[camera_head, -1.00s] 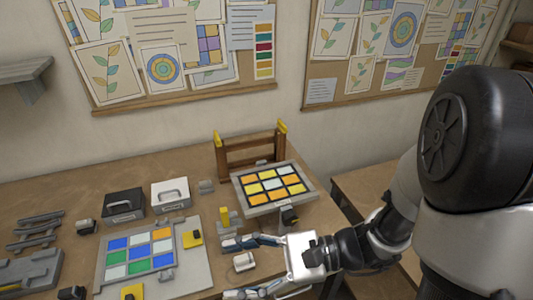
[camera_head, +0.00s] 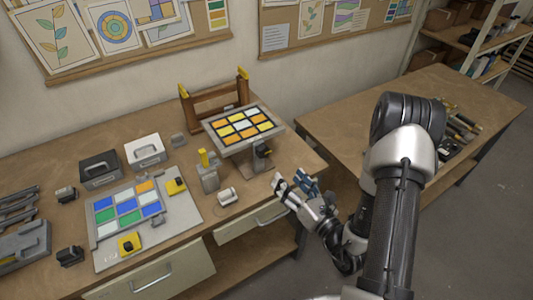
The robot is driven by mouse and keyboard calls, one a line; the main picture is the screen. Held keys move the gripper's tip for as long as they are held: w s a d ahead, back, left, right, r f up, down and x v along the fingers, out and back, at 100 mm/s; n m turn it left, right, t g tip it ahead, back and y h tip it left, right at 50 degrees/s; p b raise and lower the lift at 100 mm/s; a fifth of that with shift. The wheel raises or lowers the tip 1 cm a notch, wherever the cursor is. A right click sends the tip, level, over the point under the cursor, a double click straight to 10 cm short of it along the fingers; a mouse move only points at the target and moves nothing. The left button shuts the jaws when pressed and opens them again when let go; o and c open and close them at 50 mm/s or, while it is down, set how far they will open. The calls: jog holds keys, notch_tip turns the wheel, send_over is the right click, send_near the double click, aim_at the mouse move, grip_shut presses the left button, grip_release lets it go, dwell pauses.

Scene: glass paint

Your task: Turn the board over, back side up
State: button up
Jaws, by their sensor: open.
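A board with yellow, orange and white panes (camera_head: 241,125) lies colour side up on a raised grey stand (camera_head: 254,165) near the right end of the workbench. A second board with blue, green, white and orange panes (camera_head: 128,207) lies face up on a flat grey plate (camera_head: 185,216) at the front left. My gripper (camera_head: 289,179) is open and empty, to the right of and below the stand, by the bench's front edge. It appears apart from both boards. The boards' undersides are hidden.
A wooden frame with yellow tips (camera_head: 212,101) stands behind the raised board. A yellow-topped grey block (camera_head: 209,172) and a small white item (camera_head: 227,197) stand left of the stand. Black (camera_head: 99,169) and white (camera_head: 146,152) boxes sit further left. Another table (camera_head: 400,110) is at right.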

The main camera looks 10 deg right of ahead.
aim_at(265, 152)
jog(key=b+x, duration=0.1)
jog(key=x, duration=1.2)
jog(key=shift+w+a, duration=0.15)
jog(key=shift+w, duration=0.1)
grip_shut()
